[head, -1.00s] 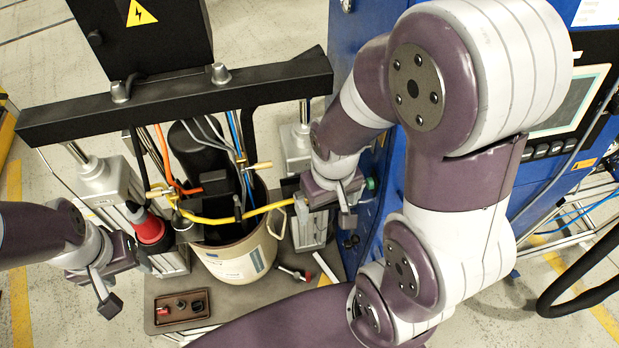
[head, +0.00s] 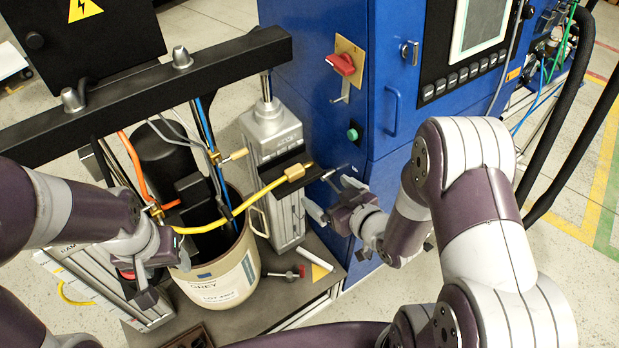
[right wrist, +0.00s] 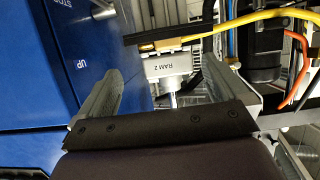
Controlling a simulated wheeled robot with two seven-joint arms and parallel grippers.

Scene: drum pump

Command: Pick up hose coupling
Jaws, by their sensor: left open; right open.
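The hose coupling (head: 294,172) is a brass fitting at the end of the yellow hose (head: 232,214). In the head view it lies over a dark plate (head: 290,208) beside the grey ram cylinder. My right gripper (head: 333,199) is open and empty, just right of and below the coupling, with a gap between. In the right wrist view the coupling (right wrist: 168,44) lies beyond the open fingertips (right wrist: 163,72), beside a dark bar. My left gripper (head: 137,283) is open at the drum's left side, away from the coupling.
The blue cabinet (head: 345,130), with a red switch (head: 341,64), stands close behind my right gripper.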

